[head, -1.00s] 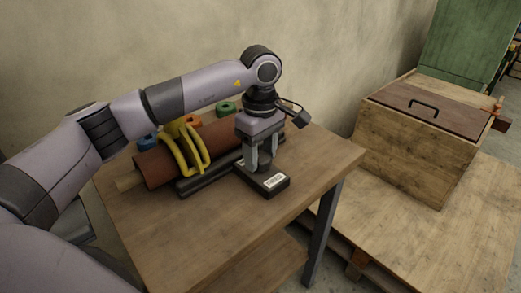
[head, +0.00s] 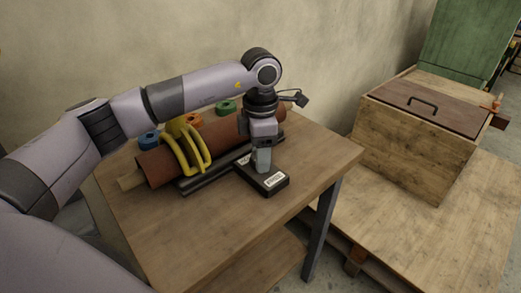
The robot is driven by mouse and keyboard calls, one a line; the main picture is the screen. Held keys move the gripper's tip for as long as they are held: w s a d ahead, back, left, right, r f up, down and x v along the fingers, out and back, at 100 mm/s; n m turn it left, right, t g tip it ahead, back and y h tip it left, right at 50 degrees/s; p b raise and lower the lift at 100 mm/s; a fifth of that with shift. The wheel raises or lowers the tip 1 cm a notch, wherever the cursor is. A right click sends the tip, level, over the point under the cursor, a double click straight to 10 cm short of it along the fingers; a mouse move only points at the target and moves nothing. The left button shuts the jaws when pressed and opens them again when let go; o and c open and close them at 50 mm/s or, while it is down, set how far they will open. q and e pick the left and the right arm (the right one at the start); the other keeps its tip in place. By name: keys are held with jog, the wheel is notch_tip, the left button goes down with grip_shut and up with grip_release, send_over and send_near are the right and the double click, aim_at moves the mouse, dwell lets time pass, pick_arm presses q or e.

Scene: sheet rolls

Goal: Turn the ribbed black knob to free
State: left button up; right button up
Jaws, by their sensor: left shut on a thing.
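A small black base (head: 272,184) with a white label lies on the wooden table, in front of the roll. My left gripper (head: 262,165) points straight down over this base and is shut on the knob, which the fingers hide almost wholly. The ribs of the knob cannot be made out. The label's lettering is too small to read with certainty. A second pale label shows partly at the base's back left, beside the fingers. My right gripper is not in view.
A brown roll (head: 156,168) lies on a dark rail behind the base, with a yellow curved handle (head: 187,150) around it. Blue (head: 149,139) and green (head: 225,107) rings stand behind. A wooden box (head: 413,149) stands at right. The table's front is clear.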

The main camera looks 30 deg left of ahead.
pick_arm(q)
jog(key=n, duration=0.3)
jog(key=shift+r+n+p, duration=0.1)
jog(key=shift+n+p, duration=0.25)
jog(key=shift+n, duration=0.05)
jog(key=n, duration=0.4)
jog(key=shift+n+p, duration=0.3)
jog(key=shift+p, duration=0.1)
jog(key=n+p, duration=0.1)
jog(key=n, duration=0.4)
jog(key=shift+n, duration=1)
jog(key=o, duration=1)
